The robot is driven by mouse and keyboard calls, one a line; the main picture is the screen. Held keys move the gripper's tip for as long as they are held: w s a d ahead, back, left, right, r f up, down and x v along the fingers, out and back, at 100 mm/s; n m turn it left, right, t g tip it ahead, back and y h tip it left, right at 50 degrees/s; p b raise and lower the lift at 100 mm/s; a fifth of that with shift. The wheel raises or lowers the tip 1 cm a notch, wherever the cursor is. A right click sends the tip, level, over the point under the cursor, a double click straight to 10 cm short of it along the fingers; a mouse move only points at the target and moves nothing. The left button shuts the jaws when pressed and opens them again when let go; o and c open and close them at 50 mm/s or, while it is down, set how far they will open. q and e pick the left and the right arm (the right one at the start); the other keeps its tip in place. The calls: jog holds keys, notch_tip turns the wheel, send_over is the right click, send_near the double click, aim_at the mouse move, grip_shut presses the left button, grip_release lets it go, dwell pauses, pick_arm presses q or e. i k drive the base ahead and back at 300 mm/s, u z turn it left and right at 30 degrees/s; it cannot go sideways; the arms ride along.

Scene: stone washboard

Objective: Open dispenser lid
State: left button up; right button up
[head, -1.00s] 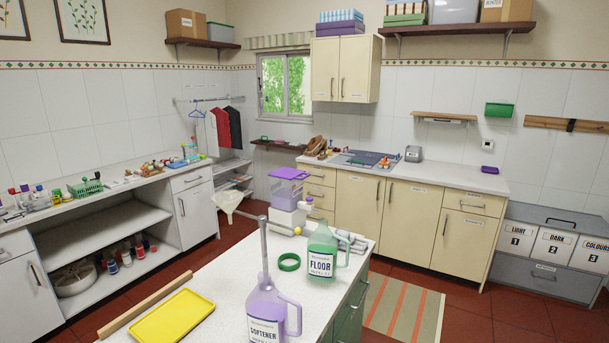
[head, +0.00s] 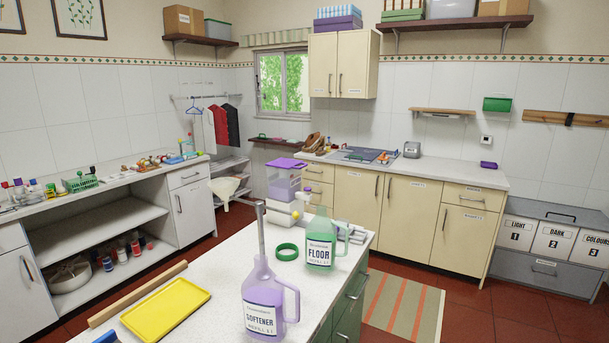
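The dispenser (head: 284,186) is a see-through lilac box on a white base at the far end of the near counter in the head view. Its flat purple lid (head: 287,163) lies on top and looks closed. Neither of my grippers can be made out in the head view.
A softener bottle (head: 264,304), floor bottle (head: 320,248), green ring (head: 287,249), yellow tray (head: 166,309) and wooden rod (head: 140,291) occupy the near counter. A small blue shape (head: 106,338), unclear, shows at the bottom edge.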

aim_at(282, 162)
jog(key=k, duration=0.5)
jog(key=z, duration=1.15)
jog(key=i, duration=5.35)
jog(key=u, duration=3.75)
